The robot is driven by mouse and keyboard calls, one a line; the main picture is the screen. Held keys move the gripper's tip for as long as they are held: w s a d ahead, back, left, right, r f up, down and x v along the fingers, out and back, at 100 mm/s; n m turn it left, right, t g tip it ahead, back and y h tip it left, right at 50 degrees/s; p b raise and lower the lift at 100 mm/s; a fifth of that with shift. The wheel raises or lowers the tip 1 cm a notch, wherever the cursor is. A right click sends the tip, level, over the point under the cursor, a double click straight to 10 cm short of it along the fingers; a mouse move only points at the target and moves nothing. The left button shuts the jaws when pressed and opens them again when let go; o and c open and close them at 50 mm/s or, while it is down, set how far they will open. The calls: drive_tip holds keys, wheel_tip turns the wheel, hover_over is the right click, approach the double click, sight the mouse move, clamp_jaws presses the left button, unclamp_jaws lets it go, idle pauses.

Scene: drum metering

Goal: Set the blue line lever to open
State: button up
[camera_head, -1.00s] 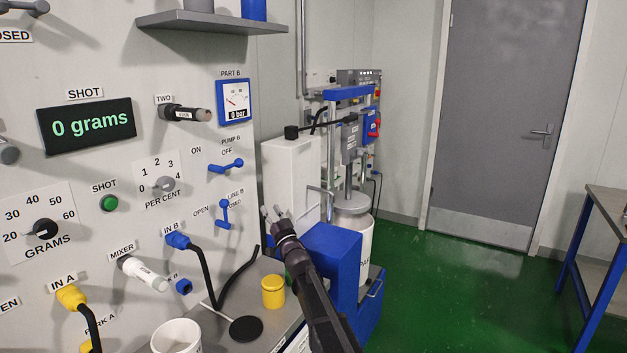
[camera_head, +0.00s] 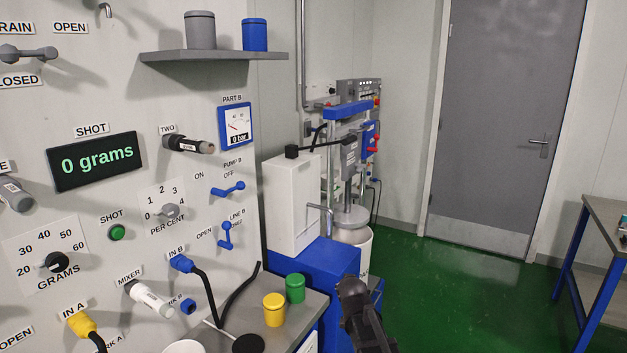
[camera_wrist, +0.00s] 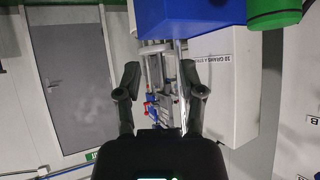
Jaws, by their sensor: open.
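The blue line lever (camera_head: 225,236) is on the panel under the LINE B label, in the head view. Its handle stands about upright, with the OPEN label to its left and a partly covered closed label at its upper right. My gripper (camera_wrist: 160,72) shows in the wrist view with its two dark fingers spread and nothing between them. In the head view my dark arm end is low, right of the panel and well apart from the lever; the fingers are not clear there. The lever is not seen in the wrist view.
The blue pump lever (camera_head: 228,189) sits just above the line lever. A yellow cup (camera_head: 274,309) and a green cup (camera_head: 295,288) stand on the bench below. A blue cabinet (camera_head: 318,265) and white box (camera_head: 291,205) stand right of the panel. Green floor is free further right.

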drive_tip(key=s+d+g+p, duration=0.1)
drive_tip(key=s+d+g, duration=0.1)
drive_tip(key=s, duration=0.6)
drive_tip(key=s+d+f+n+g+p, duration=0.1)
drive_tip(key=s+d+g+p, duration=0.1)
drive_tip(key=s+g, duration=0.3)
drive_tip(key=s+d+f+g+p, duration=0.1)
drive_tip(key=s+d+g+p, duration=0.1)
drive_tip(key=s, duration=1.1)
drive_tip(key=shift+d+g, duration=0.55)
drive_tip(key=shift+g, duration=0.35)
